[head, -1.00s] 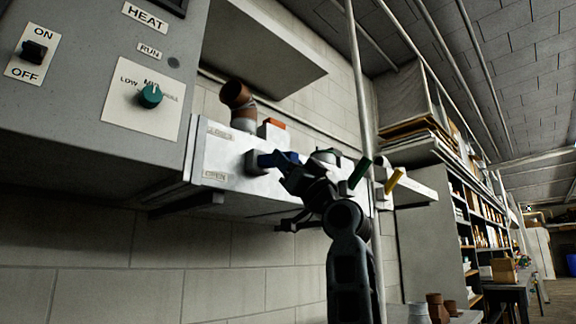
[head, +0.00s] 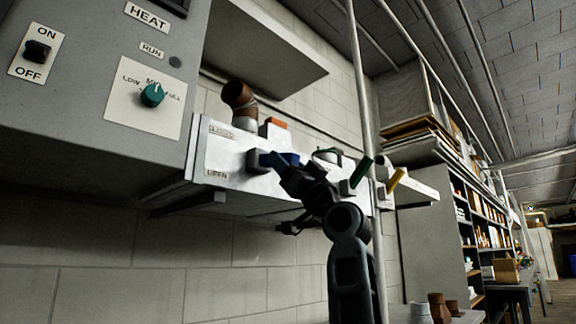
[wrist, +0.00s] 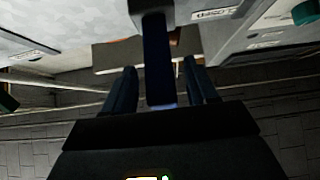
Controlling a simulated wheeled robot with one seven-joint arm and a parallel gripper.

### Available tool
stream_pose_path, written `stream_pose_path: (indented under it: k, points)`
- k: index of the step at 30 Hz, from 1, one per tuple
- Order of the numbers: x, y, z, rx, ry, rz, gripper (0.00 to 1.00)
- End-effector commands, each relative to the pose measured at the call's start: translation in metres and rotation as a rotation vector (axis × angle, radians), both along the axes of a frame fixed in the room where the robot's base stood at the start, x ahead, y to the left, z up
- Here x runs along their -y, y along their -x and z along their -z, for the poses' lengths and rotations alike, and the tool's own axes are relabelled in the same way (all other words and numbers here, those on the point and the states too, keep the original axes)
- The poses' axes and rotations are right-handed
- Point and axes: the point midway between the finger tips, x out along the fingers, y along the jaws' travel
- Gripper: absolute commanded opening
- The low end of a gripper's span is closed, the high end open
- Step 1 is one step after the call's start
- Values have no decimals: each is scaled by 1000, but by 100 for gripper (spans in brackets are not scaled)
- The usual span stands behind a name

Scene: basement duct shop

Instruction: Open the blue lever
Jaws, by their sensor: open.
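The blue lever (head: 272,159) sits on a grey block on the front of the white duct box, between a CLOSED label above and an OPEN label (head: 216,174) below. It points right, about level. My gripper (head: 290,174) is at the lever's free end in the head view. In the wrist view the lever (wrist: 158,60) runs between the two dark fingers of my open gripper (wrist: 161,88), with small gaps on both sides. Contact with the fingers cannot be told. The fingertips are partly hidden in the head view.
A green lever (head: 361,175) and a yellow lever (head: 395,181) stick out to the right, near my arm. A thin vertical pole (head: 362,80) stands close by. A grey control cabinet (head: 90,110) with a teal knob (head: 152,94) is on the left.

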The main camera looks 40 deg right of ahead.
Motion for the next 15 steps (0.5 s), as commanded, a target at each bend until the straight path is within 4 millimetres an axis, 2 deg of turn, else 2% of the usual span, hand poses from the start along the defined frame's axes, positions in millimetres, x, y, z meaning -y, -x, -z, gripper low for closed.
stream_pose_path:
  k: [5,15]
  points:
    - [0,3,2,2,1,1,57]
    - [2,37,39,0,0,1,57]
